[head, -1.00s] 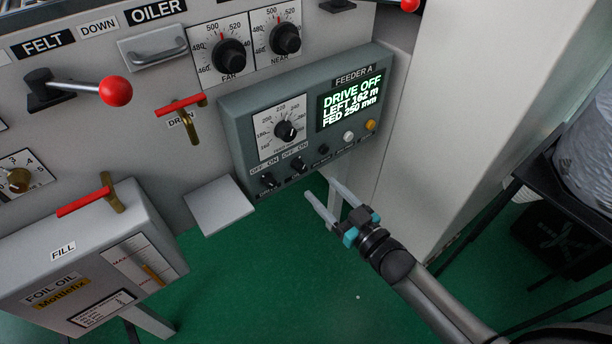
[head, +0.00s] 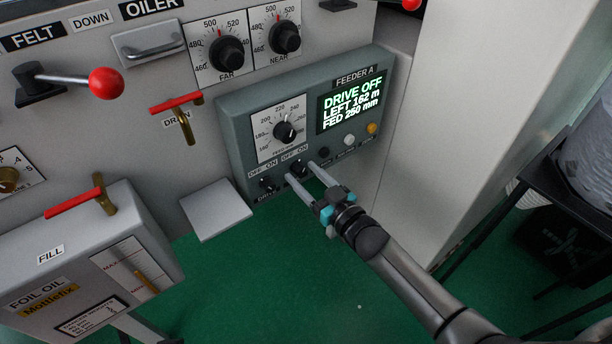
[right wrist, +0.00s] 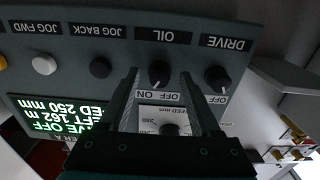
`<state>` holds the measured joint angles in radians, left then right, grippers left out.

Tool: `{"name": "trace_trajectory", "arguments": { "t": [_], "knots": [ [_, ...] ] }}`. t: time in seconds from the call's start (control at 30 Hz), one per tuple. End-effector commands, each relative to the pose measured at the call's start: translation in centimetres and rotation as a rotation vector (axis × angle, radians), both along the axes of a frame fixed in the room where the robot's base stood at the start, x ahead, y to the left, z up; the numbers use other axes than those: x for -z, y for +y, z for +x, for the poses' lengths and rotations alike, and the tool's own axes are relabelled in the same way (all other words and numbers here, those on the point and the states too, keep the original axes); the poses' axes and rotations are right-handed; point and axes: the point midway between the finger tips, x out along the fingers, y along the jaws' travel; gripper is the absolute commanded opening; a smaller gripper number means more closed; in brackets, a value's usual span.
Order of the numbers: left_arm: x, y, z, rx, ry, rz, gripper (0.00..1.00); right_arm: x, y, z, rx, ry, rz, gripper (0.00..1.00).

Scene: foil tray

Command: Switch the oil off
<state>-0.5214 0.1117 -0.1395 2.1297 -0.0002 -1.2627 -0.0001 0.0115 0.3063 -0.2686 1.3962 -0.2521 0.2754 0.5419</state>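The black oil knob (head: 299,169) is the right one of two small knobs along the lower edge of the grey feeder box. It also shows in the right wrist view (right wrist: 159,73), upside down, with the OIL label beside it. Its pointer seems to lean toward ON, but it is small. My right gripper (head: 300,171) is open, its two fingers apart on either side of the oil knob. In the right wrist view the fingers (right wrist: 158,80) flank the knob with visible gaps. Whether they touch it is not clear. My left gripper is not in view.
The drive knob (head: 268,184) sits just left of the oil knob, close to one finger. Jog buttons (head: 348,140) lie to the right. The feeder display (head: 350,104) reads DRIVE OFF. A red-handled drain valve (head: 178,105) and the foil oil tank (head: 85,255) are further left.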

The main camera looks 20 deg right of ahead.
Motion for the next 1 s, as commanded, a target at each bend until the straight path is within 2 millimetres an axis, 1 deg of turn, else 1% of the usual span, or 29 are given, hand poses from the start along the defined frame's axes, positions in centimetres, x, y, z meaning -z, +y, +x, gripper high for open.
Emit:
{"name": "trace_trajectory", "arguments": {
  "t": [0.03, 0.07, 0.53, 0.83, 1.0],
  "knots": [
    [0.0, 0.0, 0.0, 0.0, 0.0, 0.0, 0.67, 0.0, 0.0, -0.01, 0.0, 0.0, 0.0, 0.57],
    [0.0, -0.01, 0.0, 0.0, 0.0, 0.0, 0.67, 0.0, 0.0, -0.01, 0.0, 0.0, 0.0, 0.54],
    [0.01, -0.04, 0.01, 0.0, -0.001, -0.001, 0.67, 0.01, -0.02, -0.03, 0.0, 0.0, 0.0, 0.01],
    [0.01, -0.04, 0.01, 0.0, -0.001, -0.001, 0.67, 0.01, -0.03, -0.03, 0.0, -0.001, -0.003, 0.0],
    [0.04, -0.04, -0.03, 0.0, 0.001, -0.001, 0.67, 0.0, -0.05, -0.04, 0.001, -0.012, -0.033, 0.0]
  ]
}}
